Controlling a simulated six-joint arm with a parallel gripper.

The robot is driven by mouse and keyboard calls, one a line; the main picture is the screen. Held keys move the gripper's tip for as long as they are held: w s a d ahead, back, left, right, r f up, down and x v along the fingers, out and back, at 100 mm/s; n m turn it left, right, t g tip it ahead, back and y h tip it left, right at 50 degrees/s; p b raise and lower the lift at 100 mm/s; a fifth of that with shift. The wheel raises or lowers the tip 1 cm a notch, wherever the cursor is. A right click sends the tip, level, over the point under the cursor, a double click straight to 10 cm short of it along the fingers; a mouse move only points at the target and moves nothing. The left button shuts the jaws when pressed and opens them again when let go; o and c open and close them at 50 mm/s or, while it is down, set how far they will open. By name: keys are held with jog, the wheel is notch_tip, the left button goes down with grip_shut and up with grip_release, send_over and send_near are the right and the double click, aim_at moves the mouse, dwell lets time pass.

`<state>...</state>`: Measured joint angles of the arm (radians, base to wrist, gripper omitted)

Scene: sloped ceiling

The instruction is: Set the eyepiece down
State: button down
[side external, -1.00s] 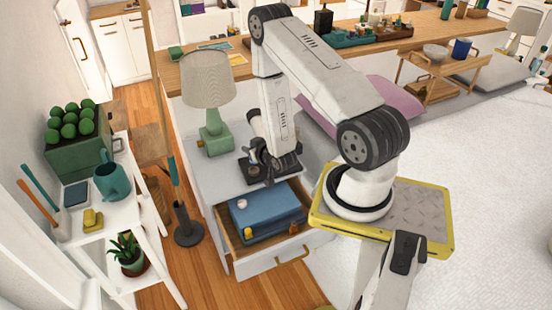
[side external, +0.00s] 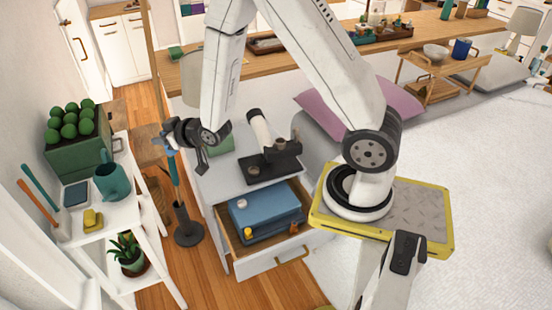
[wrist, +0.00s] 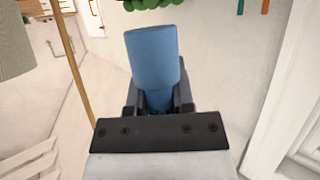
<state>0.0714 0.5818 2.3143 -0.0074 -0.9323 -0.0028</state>
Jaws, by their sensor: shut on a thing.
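My gripper (wrist: 158,100) is shut on the eyepiece (wrist: 153,58), a blue cylinder that stands out past the fingers in the wrist view. Its near end is hidden between the jaws. In the side view my gripper (side external: 170,136) is in the air left of the grey cabinet top (side external: 208,182), level with the lamp and above the floor gap by the white shelf. The eyepiece is too small and covered to make out surely there. The microscope, with a white tube (side external: 260,126) and dark base (side external: 273,168), stands on the cabinet top.
An open drawer (side external: 277,259) below holds a blue box (side external: 266,212) and small items. A white shelf (side external: 130,197) at left carries a teal watering can (side external: 108,183) and a green crate (side external: 75,162).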

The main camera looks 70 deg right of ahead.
jog(key=shift+n+y, duration=0.3)
jog(key=shift+y, duration=0.2)
jog(key=a+r, duration=0.2)
jog(key=a, duration=0.1)
jog(key=shift+w+a+r, duration=0.1)
jog(key=shift+a, duration=0.1)
jog(key=shift+d, duration=0.1)
jog(key=s+d+f+m+g+h, duration=0.1)
jog(key=s+d+f+m+h, duration=0.15)
jog(key=d+f, duration=0.45)
jog(key=s+d+f+m+h, duration=0.2)
jog(key=s+d+f, duration=0.25)
jog(key=d, duration=0.55)
jog(key=s+d+f+m+g+h, duration=0.1)
jog(key=s+d+f+m+h, duration=0.1)
jog(key=s+d+f, duration=0.2)
jog(key=s+d+f+m+g+h, duration=0.1)
jog(key=s+d+f+h, duration=0.1)
jog(key=s+d+f, duration=0.3)
jog(key=s+f, duration=0.1)
jog(key=s, duration=0.3)
jog(key=shift+s+f+m, duration=0.35)
jog(key=shift+f, duration=0.05)
jog(key=shift+w+h, duration=0.1)
jog(key=shift+h, duration=0.15)
